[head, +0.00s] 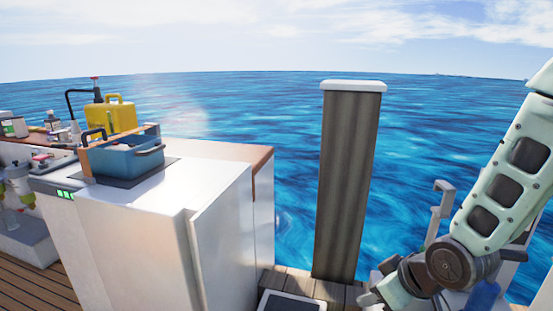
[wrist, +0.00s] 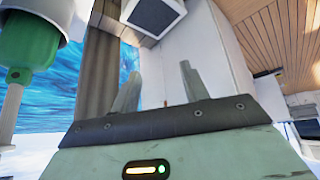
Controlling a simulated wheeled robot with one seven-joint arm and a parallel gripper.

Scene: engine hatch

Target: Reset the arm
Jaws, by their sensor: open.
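My arm (head: 505,180) comes down from the right edge of the head view and bends at a dark round joint low on the right. Its hand end lies low in that view, near the bottom edge, and its fingers are not clear there. In the wrist view my gripper (wrist: 158,92) shows two grey fingers standing well apart, with nothing held between them. Beyond them are a white cabinet side and a dark panel with a pale frame (wrist: 152,17).
A tall brown post (head: 347,185) with a white cap stands between cabinet and arm. A green and white object (wrist: 30,45) is close in the wrist view.

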